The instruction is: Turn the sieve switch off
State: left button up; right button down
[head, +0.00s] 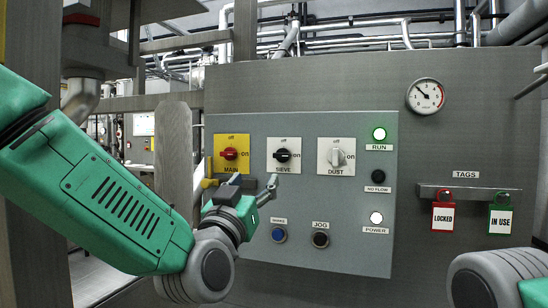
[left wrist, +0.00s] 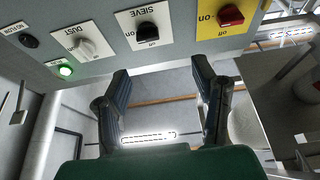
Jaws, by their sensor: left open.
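The sieve switch (head: 283,155) is a black knob on a white plate, with "off" above it and "on" to its right. Its handle looks sideways, towards "on", though this is hard to be sure of. It also shows upside down at the top of the left wrist view (left wrist: 147,31). My left gripper (head: 252,184) is open and empty, just below the sieve plate and apart from the knob. In the left wrist view its two fingers (left wrist: 161,82) stand wide apart with nothing between them. My right gripper is out of view.
The red main switch (head: 230,154) is left of the sieve, the white dust switch (head: 337,157) right. Below are a blue button (head: 279,235) and the black jog button (head: 320,239). The RUN lamp (head: 379,134) glows green. Locked (head: 443,217) and in-use (head: 500,220) tags hang at right.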

aim_at(281, 157)
pick_arm(q)
jog(key=w+d+r, duration=0.1)
jog(key=w+d, duration=0.1)
jog(key=w+d+r+p, duration=0.1)
jog(key=w+d, duration=0.1)
jog(key=w, duration=0.1)
jog(key=w+d+r, duration=0.1)
jog(key=w+d, duration=0.1)
jog(key=w, duration=0.1)
jog(key=shift+r+p, duration=0.1)
jog(key=shift+p, duration=0.2)
jog(key=shift+w+a+r, duration=0.6)
jog(key=shift+w+a, duration=0.1)
jog(key=shift+w+a+f, duration=0.15)
jog(key=shift+w+a, duration=0.2)
jog(key=shift+a, duration=0.05)
jog(key=shift+s+d, duration=0.15)
jog(key=shift+d, duration=0.25)
jog(key=shift+c, duration=0.8)
jog(key=shift+s+d, duration=0.1)
jog(key=shift+d, duration=0.45)
jog(key=c, duration=1)
jog(key=shift+o, duration=0.2)
jog(key=shift+a, duration=0.15)
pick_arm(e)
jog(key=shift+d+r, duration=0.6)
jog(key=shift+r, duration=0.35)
